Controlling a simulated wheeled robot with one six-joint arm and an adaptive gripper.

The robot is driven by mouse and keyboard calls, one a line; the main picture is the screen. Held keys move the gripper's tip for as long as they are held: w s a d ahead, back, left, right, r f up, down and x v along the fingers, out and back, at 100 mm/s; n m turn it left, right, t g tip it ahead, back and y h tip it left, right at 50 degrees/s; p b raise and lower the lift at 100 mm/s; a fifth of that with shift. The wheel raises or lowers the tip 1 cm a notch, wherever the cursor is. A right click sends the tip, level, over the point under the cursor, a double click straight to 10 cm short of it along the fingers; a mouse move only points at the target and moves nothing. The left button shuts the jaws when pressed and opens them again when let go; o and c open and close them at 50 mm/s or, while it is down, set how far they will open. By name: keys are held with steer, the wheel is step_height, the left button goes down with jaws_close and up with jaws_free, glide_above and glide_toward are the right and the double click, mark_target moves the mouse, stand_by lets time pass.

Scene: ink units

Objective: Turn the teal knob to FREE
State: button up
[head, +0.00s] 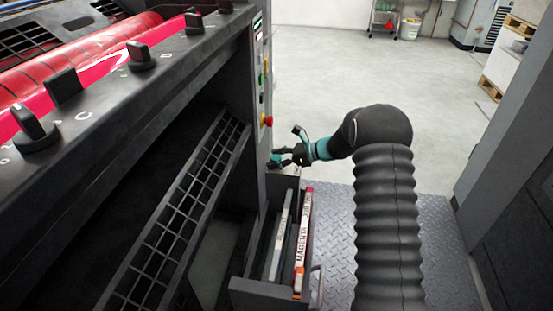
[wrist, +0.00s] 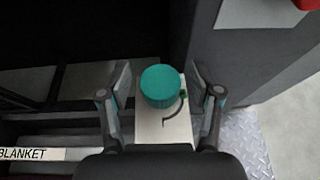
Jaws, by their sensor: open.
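The teal knob (wrist: 160,87) is a short round cylinder on a pale plate (wrist: 164,128) in the wrist view. A dark curved mark and a small green mark lie on the plate at the knob's lower right. The lettering there cannot be read, so I cannot tell the knob's setting. My gripper (wrist: 160,98) is open, with one finger on each side of the knob and visible gaps between. In the head view my gripper (head: 283,158) is at the end of the dark machine, beyond the drawer; the knob cannot be told clearly from the fingers there.
A red button (head: 267,120) sits on the machine's end panel above my gripper. Below it, an open drawer (head: 262,291) holds upright labelled plates, one reading MAGENTA (head: 302,248). Several black knobs (head: 141,56) line the machine's top rail.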

steer(key=c, duration=1.2)
steer(key=shift+o, duration=0.2)
steer(key=shift+f+t+b, duration=0.15)
steer(key=shift+t+b, duration=0.15)
steer(key=shift+b, duration=0.45)
steer(key=m+t+b, duration=0.1)
steer(key=b, duration=0.1)
steer(key=m+b, duration=0.1)
steer(key=b, duration=0.1)
steer(key=shift+f+t+h, duration=0.25)
steer(key=shift+t+h, duration=0.05)
steer(key=shift+t, duration=0.1)
steer(key=m+t+h+b, duration=0.1)
steer(key=m+t+b, duration=0.1)
steer(key=b, duration=0.3)
steer(key=shift+s+m+t+h+b, duration=0.1)
steer(key=shift+m+t+h+b, duration=0.2)
steer(key=m+t+h+b, duration=0.1)
steer(key=m+t+h, duration=0.1)
steer(key=m, duration=0.1)
steer(key=shift+r+h+b, duration=0.3)
steer(key=shift+r+b, duration=0.05)
steer(key=shift+b, duration=0.05)
steer(key=shift+m+t+h, duration=1.2)
steer(key=shift+m+h, duration=0.5)
steer(key=shift+r+m+h, duration=0.1)
steer(key=shift+m+h, duration=0.4)
steer(key=o, duration=1.2)
steer(key=shift+c, duration=0.2)
